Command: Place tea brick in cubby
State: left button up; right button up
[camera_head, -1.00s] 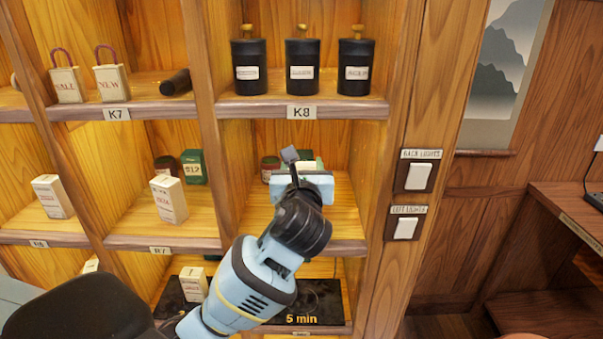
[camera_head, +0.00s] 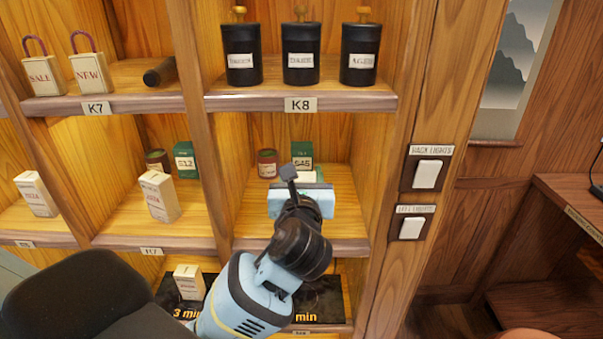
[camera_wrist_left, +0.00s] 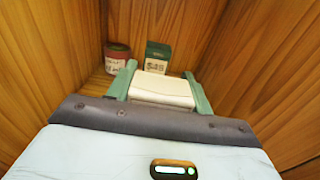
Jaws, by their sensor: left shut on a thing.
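My left gripper (camera_head: 302,190) is inside the cubby (camera_head: 345,215) below the K8 shelf. It is shut on a pale tea brick, which shows between the green fingers in the left wrist view (camera_wrist_left: 161,90). In the head view the gripper and wrist hide most of the brick. I cannot tell whether the brick touches the cubby floor. My right gripper is not in view.
A small red-brown tin (camera_head: 267,164) and a green box (camera_head: 302,155) stand at the back of this cubby. A white box (camera_head: 159,196) stands in the cubby to the left. Black canisters (camera_head: 301,55) stand above. Two switches (camera_head: 428,173) are to the right.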

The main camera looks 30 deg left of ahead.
pick_arm(q)
jog(key=o, duration=1)
jog(key=shift+f, duration=0.15)
jog(key=v, duration=1.2)
jog(key=shift+s, duration=0.1)
